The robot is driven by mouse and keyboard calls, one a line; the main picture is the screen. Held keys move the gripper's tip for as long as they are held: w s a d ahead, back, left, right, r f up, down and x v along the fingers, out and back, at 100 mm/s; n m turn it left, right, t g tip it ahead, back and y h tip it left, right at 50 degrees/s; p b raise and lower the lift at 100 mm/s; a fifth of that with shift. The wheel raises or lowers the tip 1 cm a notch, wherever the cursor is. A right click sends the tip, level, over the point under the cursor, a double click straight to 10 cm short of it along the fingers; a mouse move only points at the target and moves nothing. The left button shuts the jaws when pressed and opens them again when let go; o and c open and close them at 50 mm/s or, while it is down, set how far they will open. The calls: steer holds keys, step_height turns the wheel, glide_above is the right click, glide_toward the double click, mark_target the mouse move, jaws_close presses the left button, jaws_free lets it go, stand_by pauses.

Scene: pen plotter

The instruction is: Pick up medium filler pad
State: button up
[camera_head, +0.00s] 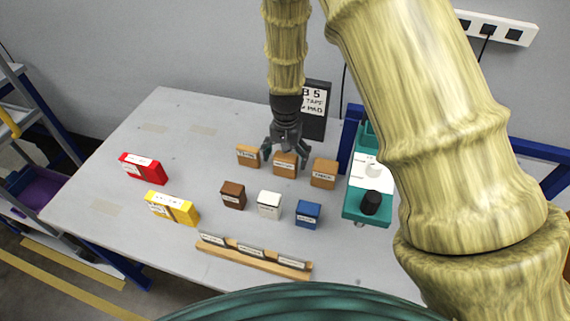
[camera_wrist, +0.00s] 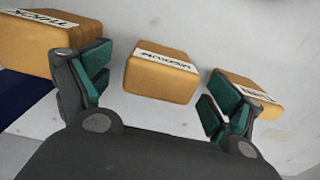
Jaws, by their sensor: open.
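The medium filler pad (camera_head: 285,166) is an orange-tan block, the middle one of a row of three on the grey table. In the wrist view the middle pad (camera_wrist: 160,78) has a white label, upside down and too blurred to read surely. My gripper (camera_head: 286,154) is open and empty, just over this pad. In the wrist view its green-padded fingers lie on either side of the pad, with gaps. The other orange pads stand to its left (camera_head: 248,156) and right (camera_head: 323,173); the right one's label seems to say thick.
Brown (camera_head: 233,195), white (camera_head: 269,205) and blue (camera_head: 308,214) blocks stand in front. Red (camera_head: 143,168) and yellow (camera_head: 172,208) boxes lie left. A wooden label rail (camera_head: 253,257) is at the front, a teal machine (camera_head: 366,185) right, a dark sign (camera_head: 314,108) behind.

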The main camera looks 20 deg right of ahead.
mark_target(286, 165)
steer(key=shift+w+f+p, duration=0.2)
steer(key=shift+f+p, duration=0.55)
steer(key=shift+f, duration=1.65)
steer(key=c, duration=1)
